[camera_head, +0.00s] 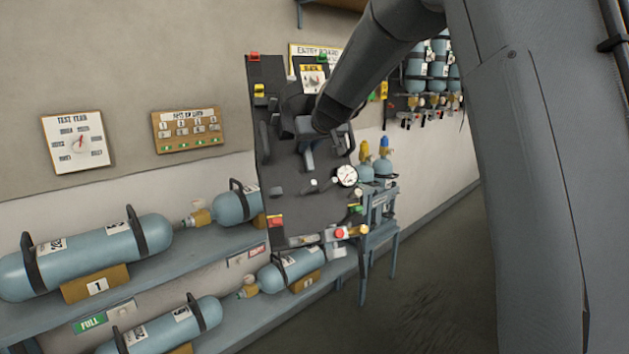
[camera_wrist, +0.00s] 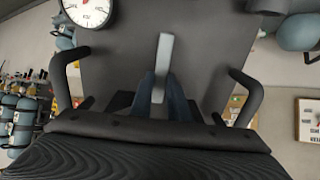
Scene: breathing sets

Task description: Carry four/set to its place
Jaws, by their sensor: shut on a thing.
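The breathing set is a dark grey backplate (camera_head: 300,215) with a round white gauge (camera_head: 346,175), black straps and small coloured fittings. It hangs upright and slightly tilted in front of the wall and shelves. My gripper (camera_head: 308,157) is shut on it near the plate's middle. In the wrist view the plate (camera_wrist: 120,65) fills the centre and my gripper (camera_wrist: 163,85) is closed on a pale upright bar. Curved black handles flank the fingers. No number on the set is readable, and my arm hides part of its upper right.
Shelves (camera_head: 200,262) with blue cylinders (camera_head: 90,256) stand at left. A blue stand (camera_head: 380,215) with cylinders is behind the set's right side. More blue cylinders hang on the wall rack (camera_head: 428,75) at upper right. An entry board (camera_head: 305,52) is partly hidden. Dark floor (camera_head: 430,270) is clear at right.

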